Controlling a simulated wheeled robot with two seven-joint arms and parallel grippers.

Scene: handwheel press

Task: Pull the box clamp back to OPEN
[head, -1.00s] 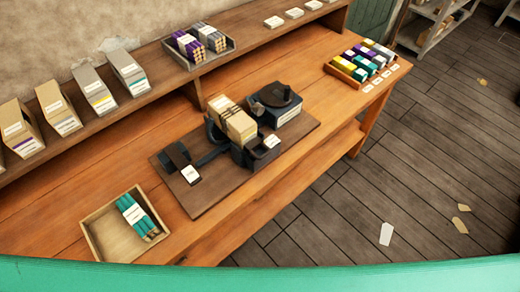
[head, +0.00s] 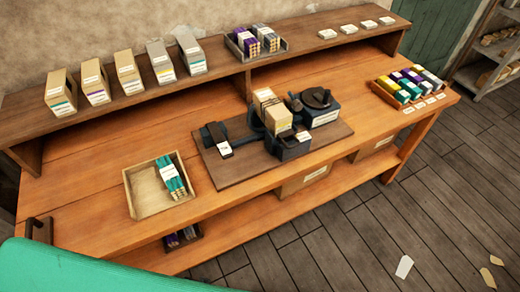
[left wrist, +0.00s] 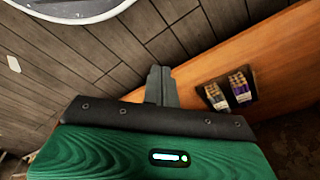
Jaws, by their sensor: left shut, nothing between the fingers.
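The handwheel press stands on a dark board (head: 235,171) on the bench in the head view. A tan box (head: 277,116) sits upright in its dark clamp frame (head: 289,146). A black block with a white tag (head: 216,138) is at the left end of a dark bar reaching toward the box. The tag's lettering is too small to read. The dark handwheel (head: 317,97) is right of the box. My left gripper (left wrist: 159,72) shows in the left wrist view, fingers together and empty, apart from the press. My right gripper is not in view.
An open wooden tray (head: 148,201) with teal bundles is left of the board. A rack of coloured packs (head: 405,91) is at the right. Boxes line the raised back shelf (head: 125,104). A lower shelf (head: 225,241) runs beneath the bench.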

